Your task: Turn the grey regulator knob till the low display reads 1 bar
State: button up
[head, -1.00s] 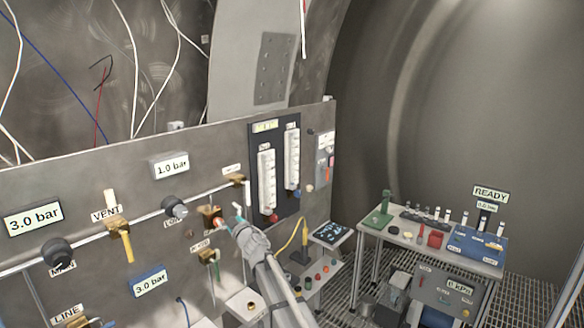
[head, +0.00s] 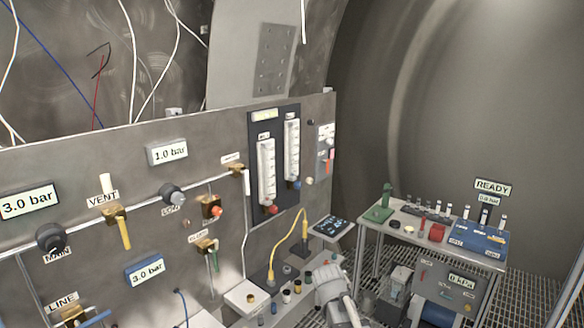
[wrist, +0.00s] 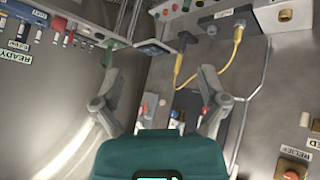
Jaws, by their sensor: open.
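The grey regulator knob (head: 173,196) sits on the panel's pipe above a label that seems to read LOW. The display above it (head: 168,152) reads 1.0 bar. My gripper (wrist: 160,92) is open and empty in the wrist view, its two fingers spread apart over the bench area. In the head view my arm (head: 335,297) is low at the bottom right, well away from the knob, and the fingers do not show clearly there. The knob cannot be made out in the wrist view.
A dark MAIN knob (head: 52,238) is left of the grey knob, under a display (head: 28,202) reading 3.0 bar. A yellow-handled VENT valve (head: 122,228) lies between them. A yellow cable (head: 290,226) rises near my arm. A side table (head: 408,226) stands at right.

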jog(key=s+d+f+g+y+b, duration=0.1)
jog(key=s+d+f+g, duration=0.1)
jog(key=s, duration=0.8)
jog(key=s+d+f+m+g+y+b, duration=0.1)
jog(key=s+f+g, duration=0.4)
jog(key=s, duration=0.5)
jog(key=shift+s+d+m+g, duration=0.3)
jog(key=shift+d+g, duration=0.2)
jog(key=shift+d, duration=0.1)
dwell(1.7)
